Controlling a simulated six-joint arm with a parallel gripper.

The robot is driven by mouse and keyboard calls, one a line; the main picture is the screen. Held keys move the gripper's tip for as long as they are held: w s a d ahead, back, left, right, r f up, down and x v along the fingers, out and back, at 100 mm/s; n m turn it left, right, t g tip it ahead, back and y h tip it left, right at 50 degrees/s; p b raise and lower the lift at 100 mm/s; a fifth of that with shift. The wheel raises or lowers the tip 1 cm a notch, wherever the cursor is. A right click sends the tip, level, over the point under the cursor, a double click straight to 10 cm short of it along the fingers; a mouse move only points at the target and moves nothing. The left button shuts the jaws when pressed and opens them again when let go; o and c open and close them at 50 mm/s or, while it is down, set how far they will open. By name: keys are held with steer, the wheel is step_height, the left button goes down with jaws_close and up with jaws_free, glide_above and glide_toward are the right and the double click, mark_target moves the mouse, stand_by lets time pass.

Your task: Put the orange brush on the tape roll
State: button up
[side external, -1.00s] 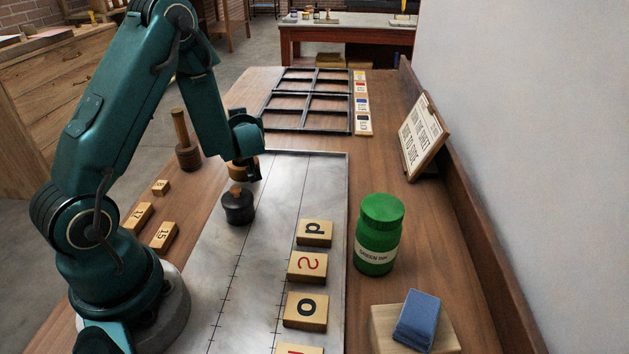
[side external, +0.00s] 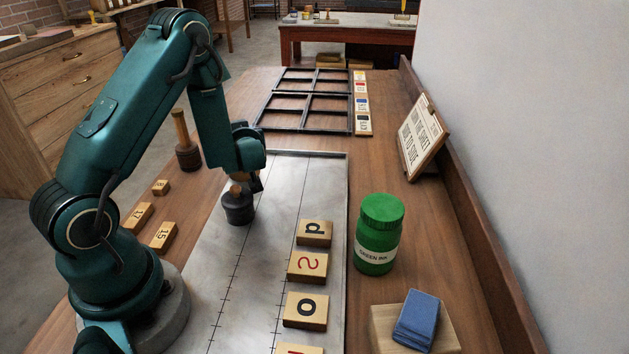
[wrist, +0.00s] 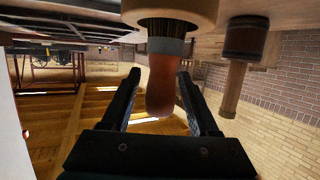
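My gripper (wrist: 162,78) is open in the wrist view, its fingers on either side of a rounded orange-brown handle. The handle looks like the orange brush (wrist: 163,95); it has a grey band and runs into a broad, round tan body at the picture's top edge. I cannot tell whether a finger touches it. No tape roll can be clearly made out.
A wooden mallet (side external: 187,155) stands left of the metal plate (side external: 290,190). Letter blocks (side external: 306,268), a green ink jar (side external: 378,235) and blue pads (side external: 416,320) are nearer the camera. A divided frame (side external: 308,100) lies behind. The plate's middle is partly clear.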

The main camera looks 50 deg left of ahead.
steer(key=shift+r, duration=0.1)
steer(key=shift+d+r, duration=0.1)
steer(key=shift+d, duration=0.05)
steer(key=v, duration=1.1)
steer(key=w+d+r+m+t+h, duration=0.3)
steer(key=d+h, duration=0.4)
steer(key=d, duration=0.2)
steer(key=w+d+r+m+t+h, duration=0.2)
steer(key=w+d+m+h, duration=0.1)
steer(key=d+h, duration=0.4)
steer(key=s+d+r+m+g+h, duration=0.2)
steer(key=s+d+r+m, duration=0.1)
steer(key=s+d+m, duration=0.4)
steer(key=s+a+f+m+g+y, duration=0.1)
steer(key=s+a, duration=0.4)
steer(key=s, duration=0.5)
steer(key=shift+s+a+f+g+y, duration=0.15)
steer(key=shift+s+f+g+y, duration=0.1)
steer(key=shift+f+g+y, duration=0.35)
